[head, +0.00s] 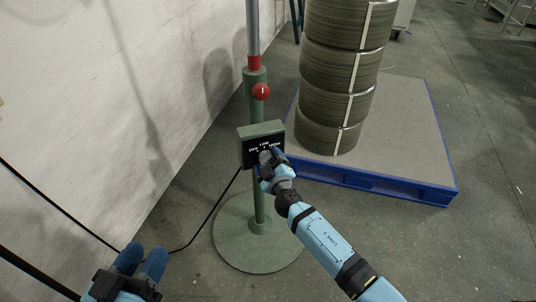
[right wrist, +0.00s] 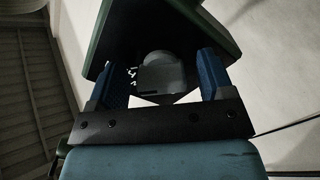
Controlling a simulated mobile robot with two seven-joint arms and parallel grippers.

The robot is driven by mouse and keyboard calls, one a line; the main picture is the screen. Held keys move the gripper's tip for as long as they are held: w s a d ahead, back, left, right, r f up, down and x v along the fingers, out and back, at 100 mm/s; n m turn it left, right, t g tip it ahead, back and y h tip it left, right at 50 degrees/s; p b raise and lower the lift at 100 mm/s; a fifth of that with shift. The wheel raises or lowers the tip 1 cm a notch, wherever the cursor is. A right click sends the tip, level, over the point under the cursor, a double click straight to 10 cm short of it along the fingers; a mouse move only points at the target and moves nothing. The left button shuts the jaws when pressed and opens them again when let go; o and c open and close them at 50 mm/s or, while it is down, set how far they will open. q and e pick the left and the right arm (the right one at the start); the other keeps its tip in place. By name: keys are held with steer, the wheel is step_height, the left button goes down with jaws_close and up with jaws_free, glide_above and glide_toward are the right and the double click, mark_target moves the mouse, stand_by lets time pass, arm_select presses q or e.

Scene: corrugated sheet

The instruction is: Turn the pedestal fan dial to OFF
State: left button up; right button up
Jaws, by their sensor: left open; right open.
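The pedestal fan's green control box (head: 247,133) is on the green pole and has a black face with white labels OFF, LOW and HIGH. My right gripper (head: 266,157) is in front of this face and covers most of the dial in the head view. In the right wrist view the grey dial (right wrist: 160,74) sits between the two spread blue fingers of my right gripper (right wrist: 158,82), with gaps on both sides. The dial's pointing direction is not clear. My left gripper (head: 143,262) is open and empty at the lower left, far from the box.
A red knob (head: 261,91) sits on the pole above the box. The round green base (head: 243,257) stands on the floor. A black cable (head: 207,217) runs left from the box. Stacked coils (head: 340,72) stand on a blue-edged pallet (head: 380,184) at right; a pale wall (head: 110,110) is at left.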

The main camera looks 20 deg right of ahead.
steer(key=shift+w, duration=0.1)
steer(key=shift+c, duration=0.2)
steer(key=c, duration=0.9)
